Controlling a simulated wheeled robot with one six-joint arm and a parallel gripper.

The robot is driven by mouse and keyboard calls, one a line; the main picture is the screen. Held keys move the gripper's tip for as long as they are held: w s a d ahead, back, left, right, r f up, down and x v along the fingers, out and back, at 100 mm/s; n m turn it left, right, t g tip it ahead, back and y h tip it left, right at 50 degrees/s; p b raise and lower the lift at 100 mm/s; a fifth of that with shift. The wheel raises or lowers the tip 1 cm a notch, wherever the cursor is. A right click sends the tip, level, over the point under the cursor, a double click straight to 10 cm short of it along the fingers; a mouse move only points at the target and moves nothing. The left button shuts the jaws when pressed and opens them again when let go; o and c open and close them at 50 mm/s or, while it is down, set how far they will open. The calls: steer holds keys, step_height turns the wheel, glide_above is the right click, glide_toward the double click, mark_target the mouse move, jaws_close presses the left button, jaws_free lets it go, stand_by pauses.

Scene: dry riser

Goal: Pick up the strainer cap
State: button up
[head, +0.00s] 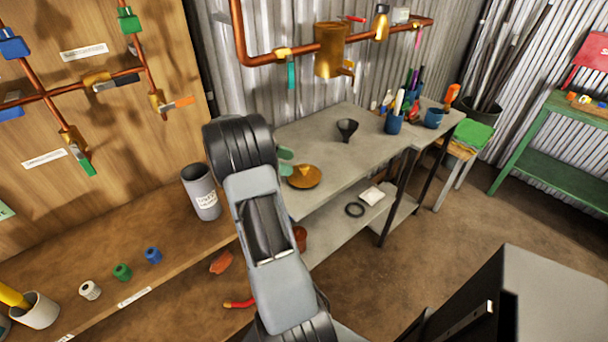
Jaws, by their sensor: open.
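A round, flat, brass-orange piece with a raised middle (303,177), which looks like the strainer cap, lies on the grey workbench (330,165) near its left front edge. My gripper (285,162) is mostly hidden behind the black joint of my arm. Only two green tips show, apart from each other and empty, just left of and behind the cap in the picture. I cannot tell the height of the tips above the bench. Part of the cap's left side is close to my arm's outline.
A black funnel (347,129) and a blue cup of tools (394,123) stand farther back on the bench. A copper pipe with a brass vessel (331,50) hangs above. A grey cylinder (201,191) stands on the wooden shelf at left. The bench's middle is clear.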

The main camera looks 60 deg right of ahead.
mark_target(300, 166)
steer(key=shift+x, duration=2.5)
steer(key=c, duration=1.1)
